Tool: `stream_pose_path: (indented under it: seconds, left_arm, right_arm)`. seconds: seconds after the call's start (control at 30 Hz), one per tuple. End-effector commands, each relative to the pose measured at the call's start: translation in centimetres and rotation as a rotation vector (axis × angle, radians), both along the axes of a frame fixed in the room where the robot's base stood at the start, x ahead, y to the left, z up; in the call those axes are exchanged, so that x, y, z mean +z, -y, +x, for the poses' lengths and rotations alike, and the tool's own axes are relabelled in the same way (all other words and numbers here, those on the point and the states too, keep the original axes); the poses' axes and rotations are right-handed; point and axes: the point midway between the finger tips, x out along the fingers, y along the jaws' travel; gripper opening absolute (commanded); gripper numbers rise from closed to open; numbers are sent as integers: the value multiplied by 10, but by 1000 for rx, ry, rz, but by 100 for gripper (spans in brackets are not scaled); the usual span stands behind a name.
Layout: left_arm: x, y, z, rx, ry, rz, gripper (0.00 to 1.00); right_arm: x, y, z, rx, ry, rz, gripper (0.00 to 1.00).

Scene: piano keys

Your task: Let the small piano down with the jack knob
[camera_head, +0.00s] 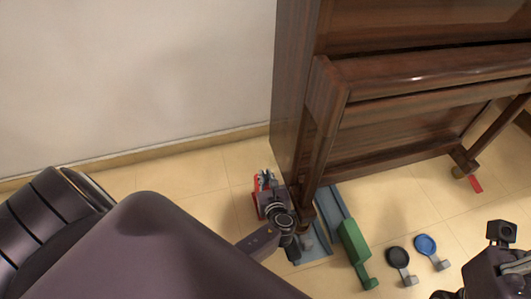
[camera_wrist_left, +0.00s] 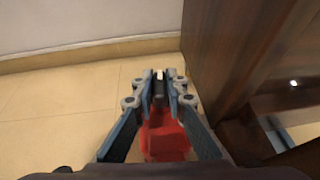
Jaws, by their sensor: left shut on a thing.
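The small piano (camera_head: 400,100) is dark glossy wood and stands by the wall; its side also shows in the left wrist view (camera_wrist_left: 235,50). A red jack (camera_head: 256,206) is on the floor at the piano's near left corner; its red body (camera_wrist_left: 165,138) shows below my fingers in the left wrist view. My left gripper (camera_head: 265,181) is over it, with its fingertips (camera_wrist_left: 160,88) closed on a small knob (camera_wrist_left: 158,76) that is mostly hidden between them. My right gripper (camera_head: 510,268) is at the lower right, cut by the frame edge; its jaws are unclear.
A blue-grey strip (camera_head: 332,203) lies by the near leg. A red piece (camera_head: 475,184) is by the far leg.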

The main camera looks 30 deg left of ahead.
Motion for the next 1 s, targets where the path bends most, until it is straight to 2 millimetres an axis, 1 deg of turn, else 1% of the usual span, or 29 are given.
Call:
stream_pose_path:
  seconds: [0.23,0.67,0.7,0.83,1.0]
  left_arm:
    - [-1,0,0,57,-1,-1,0]
    - [-1,0,0,67,0,-1,0]
    - [-1,0,0,66,0,-1,14]
    - [-1,-1,0,66,-1,-1,29]
    - [0,0,0,66,0,0,30]
  right_arm:
    - [0,0,0,0,2,0,0]
    - [1,0,0,0,4,-1,0]
    - [1,0,0,0,4,-1,0]
    - [1,0,0,0,4,-1,0]
    - [1,0,0,0,5,1,0]
